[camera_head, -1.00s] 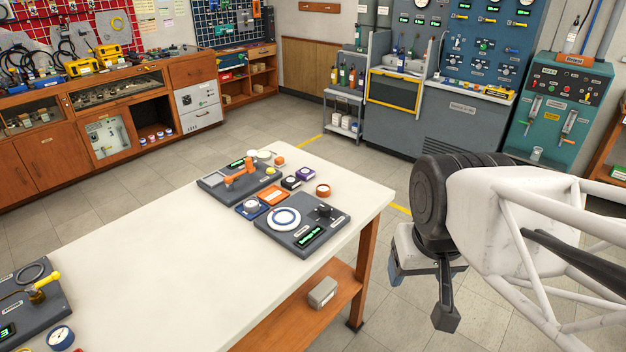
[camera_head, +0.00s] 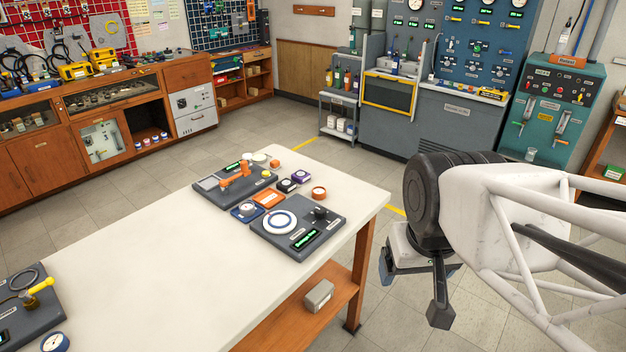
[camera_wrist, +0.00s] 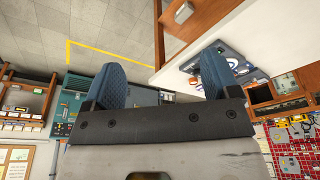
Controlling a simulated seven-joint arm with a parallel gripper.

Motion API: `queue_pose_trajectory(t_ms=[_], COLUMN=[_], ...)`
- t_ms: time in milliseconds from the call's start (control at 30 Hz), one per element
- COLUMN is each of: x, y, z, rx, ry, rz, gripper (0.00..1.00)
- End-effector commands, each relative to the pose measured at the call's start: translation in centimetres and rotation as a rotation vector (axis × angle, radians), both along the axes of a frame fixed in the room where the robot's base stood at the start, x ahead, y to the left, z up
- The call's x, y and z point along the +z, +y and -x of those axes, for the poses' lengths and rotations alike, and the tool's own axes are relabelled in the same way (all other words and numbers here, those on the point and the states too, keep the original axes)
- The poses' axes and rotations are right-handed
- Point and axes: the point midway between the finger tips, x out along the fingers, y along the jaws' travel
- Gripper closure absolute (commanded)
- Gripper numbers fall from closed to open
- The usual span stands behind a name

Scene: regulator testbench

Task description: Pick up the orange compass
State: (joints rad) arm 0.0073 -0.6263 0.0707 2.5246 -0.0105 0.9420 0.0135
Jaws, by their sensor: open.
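Several small instruments lie on the white table, and orange ones are among them. An orange round piece (camera_head: 319,193) sits at the right side of the group. A flat orange square-edged piece (camera_head: 268,198) lies between two dark test panels. I cannot tell for sure which of them is the compass. My gripper (camera_head: 412,288) hangs past the right edge of the table, apart from all of these. It is open and empty, with two blue padded fingers in the wrist view (camera_wrist: 160,80). The wrist view shows the table upside down, its instruments partly hidden behind one finger.
The white table (camera_head: 150,250) has a wide bare middle. A dark panel with a white dial (camera_head: 298,228) is at its right edge. Purple and dark cases (camera_head: 300,176) stand close to the orange round piece. A grey box (camera_head: 319,295) is on the lower shelf.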

Motion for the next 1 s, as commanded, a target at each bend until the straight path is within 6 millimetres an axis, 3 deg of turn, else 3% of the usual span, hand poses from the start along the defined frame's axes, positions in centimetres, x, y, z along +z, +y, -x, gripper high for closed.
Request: queue_pose_trajectory(t_ms=[267,633,1000], x=[1.0,2.4,1.9], y=[0.2,0.9,2.0], z=[-3.7,-12.8,-22.5], rx=[0.038,0.130,0.225], ry=[0.018,0.054,0.091], rz=[0.007,0.021,0.033], gripper=[0.18,0.18,0.18])
